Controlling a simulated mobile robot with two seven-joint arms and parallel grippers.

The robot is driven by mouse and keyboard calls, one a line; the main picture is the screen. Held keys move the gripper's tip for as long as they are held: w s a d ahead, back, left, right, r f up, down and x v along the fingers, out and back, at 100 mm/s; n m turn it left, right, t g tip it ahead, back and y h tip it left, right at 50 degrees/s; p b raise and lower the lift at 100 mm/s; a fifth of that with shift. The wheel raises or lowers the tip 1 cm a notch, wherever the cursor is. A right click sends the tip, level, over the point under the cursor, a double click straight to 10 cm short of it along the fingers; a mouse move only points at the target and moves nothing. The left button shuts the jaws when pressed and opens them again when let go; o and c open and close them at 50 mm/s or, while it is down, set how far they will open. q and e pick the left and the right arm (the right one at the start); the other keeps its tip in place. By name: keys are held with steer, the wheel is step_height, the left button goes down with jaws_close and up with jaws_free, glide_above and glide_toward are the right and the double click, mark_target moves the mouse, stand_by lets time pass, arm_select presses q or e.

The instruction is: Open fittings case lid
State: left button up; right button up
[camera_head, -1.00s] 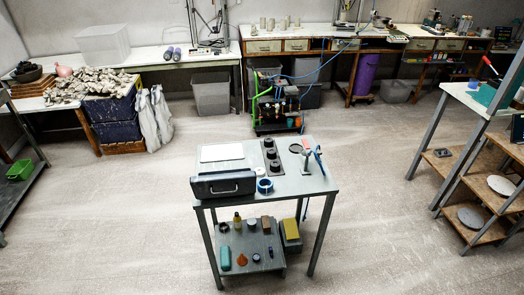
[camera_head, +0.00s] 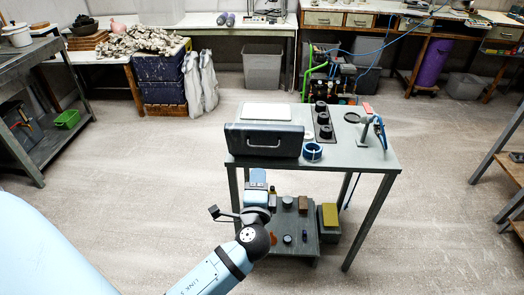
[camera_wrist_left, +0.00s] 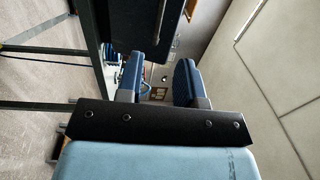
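The fittings case (camera_head: 264,141) is a dark grey box with a pale handle (camera_head: 264,145) on its front face. It sits at the front left edge of the metal table (camera_head: 345,155), and its lid looks shut. My left gripper (camera_head: 257,176) is in front of and below the case, near the table's front edge, and apart from the handle. In the left wrist view its two blue-padded fingers (camera_wrist_left: 158,78) stand apart with nothing between them. A dark panel, seemingly the case front (camera_wrist_left: 150,22), shows beyond them at the top. My right gripper is not in view.
A white board (camera_head: 267,111) lies behind the case. A blue tape roll (camera_head: 313,151), a black strip with round knobs (camera_head: 322,122) and a blue-handled tool (camera_head: 379,130) are to its right. The lower shelf (camera_head: 303,237) holds several small items. The floor around the table is open.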

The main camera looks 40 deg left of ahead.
mark_target(262, 147)
arm_select(q)
steer(key=p+x, duration=0.1)
steer(key=x, duration=1.1)
steer(key=shift+w+a, duration=0.15)
steer(key=shift+w, duration=0.15)
jaws_close()
